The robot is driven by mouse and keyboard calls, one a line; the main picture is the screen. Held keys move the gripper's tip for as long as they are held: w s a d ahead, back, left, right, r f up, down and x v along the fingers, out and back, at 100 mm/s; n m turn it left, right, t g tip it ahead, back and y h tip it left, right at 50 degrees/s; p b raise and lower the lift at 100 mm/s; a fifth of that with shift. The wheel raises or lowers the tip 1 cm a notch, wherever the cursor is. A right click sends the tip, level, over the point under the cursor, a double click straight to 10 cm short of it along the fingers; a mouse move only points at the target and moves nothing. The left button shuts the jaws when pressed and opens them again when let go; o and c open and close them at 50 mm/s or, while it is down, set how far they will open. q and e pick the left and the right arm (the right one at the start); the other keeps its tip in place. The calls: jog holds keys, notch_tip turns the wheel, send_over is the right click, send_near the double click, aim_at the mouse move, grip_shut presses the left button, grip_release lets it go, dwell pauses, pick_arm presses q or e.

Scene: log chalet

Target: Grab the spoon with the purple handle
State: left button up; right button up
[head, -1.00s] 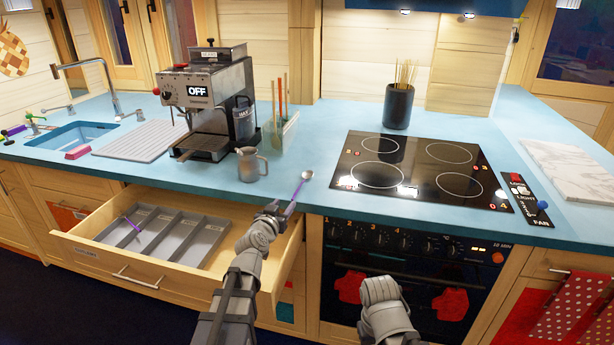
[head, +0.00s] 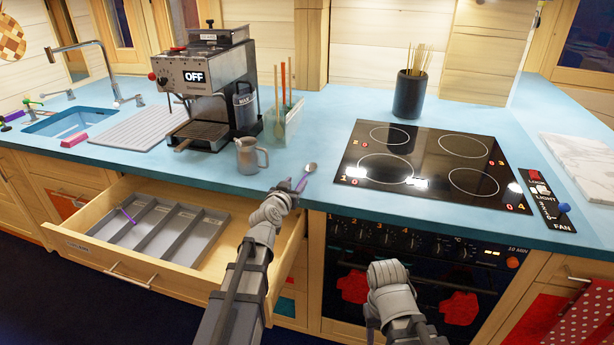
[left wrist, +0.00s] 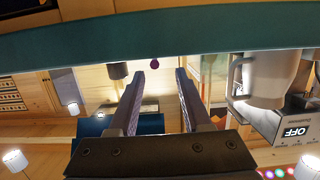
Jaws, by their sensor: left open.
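The spoon with the purple handle (head: 302,183) lies on the blue counter near its front edge, bowl pointing away from me. In the left wrist view, a round purple handle end (left wrist: 154,63) shows beyond the fingertips, within the gap between them. My left gripper (head: 286,187) is at the counter's front edge beside the handle. In the left wrist view its two fingers (left wrist: 159,74) are apart with nothing between them. My right forearm shows at the bottom, but its gripper fingers do not show.
A metal jug (head: 250,156) stands left of the spoon, near the coffee machine (head: 205,90). The cooktop (head: 425,160) is to the right.

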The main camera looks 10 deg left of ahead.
aim_at(303, 178)
pick_arm(q)
jog(key=w, duration=0.1)
jog(key=w+f+b, duration=0.1)
jog(key=w+d, duration=0.1)
jog(key=w, duration=0.1)
jog(key=shift+w+f+b, duration=0.1)
jog(key=shift+f+b, duration=0.2)
jog(key=shift+w, duration=0.4)
jog(key=shift+s, duration=0.1)
jog(key=shift+c, duration=0.2)
grip_shut()
